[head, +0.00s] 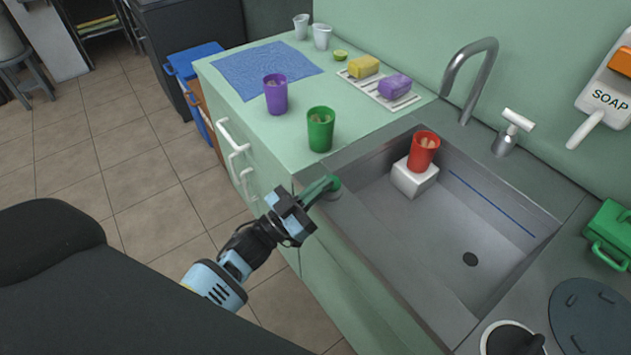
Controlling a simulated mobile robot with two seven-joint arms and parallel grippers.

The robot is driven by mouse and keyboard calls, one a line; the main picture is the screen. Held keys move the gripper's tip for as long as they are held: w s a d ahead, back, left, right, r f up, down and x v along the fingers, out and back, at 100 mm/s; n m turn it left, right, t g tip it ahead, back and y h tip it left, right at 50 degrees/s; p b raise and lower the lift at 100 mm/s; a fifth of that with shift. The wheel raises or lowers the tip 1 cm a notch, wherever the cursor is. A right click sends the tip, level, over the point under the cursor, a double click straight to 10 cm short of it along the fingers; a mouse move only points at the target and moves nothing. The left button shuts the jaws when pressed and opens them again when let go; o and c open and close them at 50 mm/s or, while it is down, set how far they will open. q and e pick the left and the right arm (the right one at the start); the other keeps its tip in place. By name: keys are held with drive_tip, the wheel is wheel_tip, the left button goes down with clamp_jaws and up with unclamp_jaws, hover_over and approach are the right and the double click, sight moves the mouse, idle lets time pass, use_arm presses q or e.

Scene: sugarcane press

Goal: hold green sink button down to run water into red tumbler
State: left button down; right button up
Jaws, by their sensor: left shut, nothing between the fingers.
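The red tumbler (424,151) stands upright on a white block (415,177) inside the steel sink (432,240), near its back left corner. The curved grey faucet (471,80) rises behind the sink, and no water shows at its spout. The green sink button (334,185) sits on the sink's left rim, partly covered by my gripper. My left gripper (329,184) is shut and empty, its green fingertips at the button. I cannot tell whether they press it down. My right gripper is not in view.
Green (321,130) and purple (275,95) tumblers stand on the counter left of the sink. Yellow (363,66) and purple (395,86) sponges lie on a white rack (418,99). A soap dispenser (606,100) hangs on the wall. A green box (609,232) sits at right.

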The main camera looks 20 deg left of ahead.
use_arm(q)
drive_tip(key=shift+f, duration=0.25)
